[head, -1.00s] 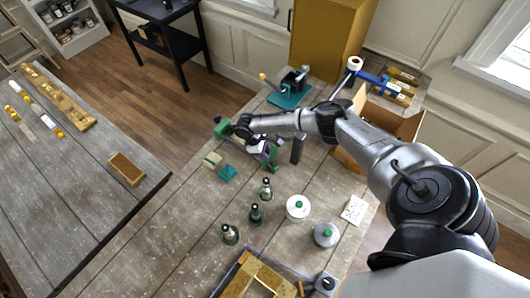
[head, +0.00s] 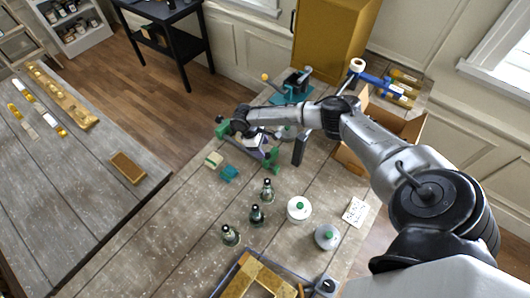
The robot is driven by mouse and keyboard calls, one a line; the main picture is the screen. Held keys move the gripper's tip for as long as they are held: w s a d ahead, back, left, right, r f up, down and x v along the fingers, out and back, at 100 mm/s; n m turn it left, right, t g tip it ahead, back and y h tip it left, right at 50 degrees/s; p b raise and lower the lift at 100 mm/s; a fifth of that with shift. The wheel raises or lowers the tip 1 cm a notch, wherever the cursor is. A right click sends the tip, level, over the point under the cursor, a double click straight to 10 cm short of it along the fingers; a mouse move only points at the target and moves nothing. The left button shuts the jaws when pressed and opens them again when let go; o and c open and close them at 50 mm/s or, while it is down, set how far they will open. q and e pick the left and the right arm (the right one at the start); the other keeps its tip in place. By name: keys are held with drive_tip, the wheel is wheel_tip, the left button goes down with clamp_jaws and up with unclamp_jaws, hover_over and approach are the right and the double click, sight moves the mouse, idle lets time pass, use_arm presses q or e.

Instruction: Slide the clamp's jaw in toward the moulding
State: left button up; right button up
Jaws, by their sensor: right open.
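The clamp, with green end parts (head: 272,160), lies on the near table. Its other green end (head: 221,129) shows at the upper left beside my right gripper (head: 238,136). My right gripper is open at the clamp's upper-left part, and my wrist hides much of the clamp's middle. I cannot tell whether the fingers touch the jaw. A moulding between the clamp's ends cannot be made out clearly. My left gripper is not in view.
A teal block (head: 229,173) and a pale block (head: 214,159) lie just below the clamp. Several dark bottles (head: 257,216) and white round jars (head: 299,208) stand nearer. A teal-based tool (head: 292,92) and an open cardboard box (head: 349,160) are beyond.

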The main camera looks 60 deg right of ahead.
drive_tip(key=d+b+v, duration=0.1)
drive_tip(key=v, duration=0.8)
drive_tip(key=shift+a, duration=0.5)
drive_tip(key=shift+w, duration=0.1)
